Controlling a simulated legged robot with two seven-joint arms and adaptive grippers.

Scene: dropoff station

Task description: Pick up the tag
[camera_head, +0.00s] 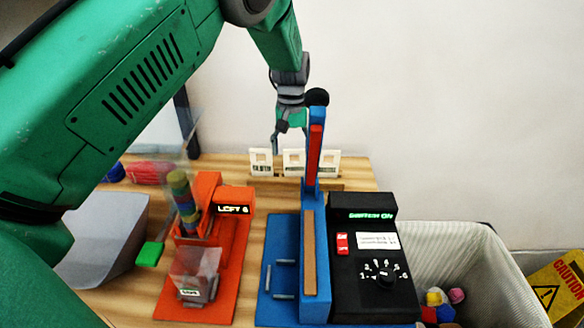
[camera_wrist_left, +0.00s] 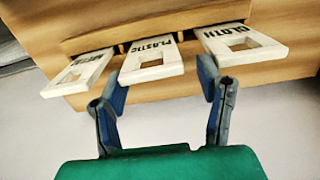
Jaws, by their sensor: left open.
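Several white tags with square holes stick out of a wooden holder. In the left wrist view the middle tag (camera_wrist_left: 150,62) reads "PLASTIC", the right tag (camera_wrist_left: 238,42) reads "CLOTH", and the left tag (camera_wrist_left: 76,74) has lettering too blurred to read. In the head view, the row of tags (camera_head: 260,162) stands at the table's back edge. My left gripper (camera_wrist_left: 165,72) is open and empty, its fingertips on either side of the PLASTIC tag's outer end. In the head view the left gripper (camera_head: 284,136) is just above the tags, partly behind the blue post. My right gripper is not seen.
A blue stand with a tall post (camera_head: 314,150) rises close to the gripper. A black switch box (camera_head: 375,285), an orange station (camera_head: 215,260) with stacked coloured pieces and a grey bin (camera_head: 105,235) occupy the wooden table. A pale basket (camera_head: 470,250) holds coloured balls at right.

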